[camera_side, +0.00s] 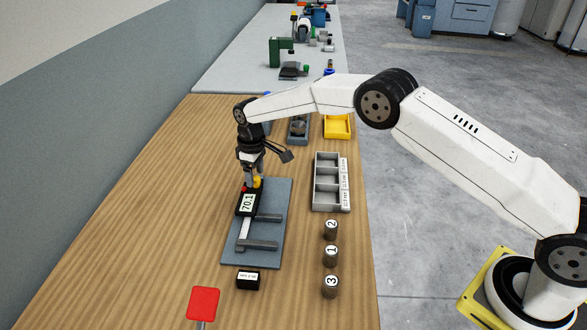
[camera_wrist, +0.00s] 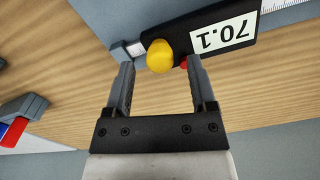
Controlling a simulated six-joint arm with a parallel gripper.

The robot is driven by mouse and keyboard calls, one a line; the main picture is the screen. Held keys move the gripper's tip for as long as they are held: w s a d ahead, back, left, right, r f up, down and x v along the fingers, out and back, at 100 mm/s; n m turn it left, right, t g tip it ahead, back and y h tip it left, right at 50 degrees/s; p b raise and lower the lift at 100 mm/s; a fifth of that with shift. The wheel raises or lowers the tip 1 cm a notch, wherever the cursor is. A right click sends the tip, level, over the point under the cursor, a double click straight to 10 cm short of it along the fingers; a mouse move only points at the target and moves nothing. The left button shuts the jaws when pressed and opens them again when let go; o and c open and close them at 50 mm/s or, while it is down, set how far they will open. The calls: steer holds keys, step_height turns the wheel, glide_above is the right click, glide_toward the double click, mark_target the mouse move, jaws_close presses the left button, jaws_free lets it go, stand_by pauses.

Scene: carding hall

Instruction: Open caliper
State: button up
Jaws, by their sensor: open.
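The caliper (camera_side: 247,203) lies on a blue-grey mat (camera_side: 281,200), and its black slider carries a display reading 70.1. Its two grey jaws stand apart, with bare mat between them. In the wrist view the slider (camera_wrist: 187,32) shows close up, with a yellow knob (camera_wrist: 159,56) and a red button (camera_wrist: 184,65). My gripper (camera_side: 252,184) is over the slider's far end; in the wrist view my gripper (camera_wrist: 161,68) is open, the yellow knob between its fingertips. The right finger is beside the red button and partly hides it. Whether a finger touches the knob, I cannot tell.
A grey compartment tray (camera_side: 331,205) and several numbered cylinders (camera_side: 330,254) stand to the right. A small black block (camera_side: 248,280) and a red paddle (camera_side: 203,303) are at the front. A yellow bin (camera_side: 337,127) stands behind. The table's left side is clear.

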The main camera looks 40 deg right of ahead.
steer(key=shift+r, duration=3)
steer(key=shift+s+d+r, duration=0.25)
steer(key=shift+s+r, duration=0.05)
steer(key=s+d+r+m+t, duration=0.1)
steer(key=s+d+m, duration=0.2)
steer(key=s, duration=1.3)
steer(key=s+d+r+m+t, duration=0.1)
steer(key=s+d+m, duration=0.2)
steer(key=s, duration=1.3)
steer(key=d, duration=0.3)
steer(key=shift+s+d+r+t, duration=0.15)
steer(key=shift+s+d+t, duration=0.05)
steer(key=shift+s+t, duration=0.1)
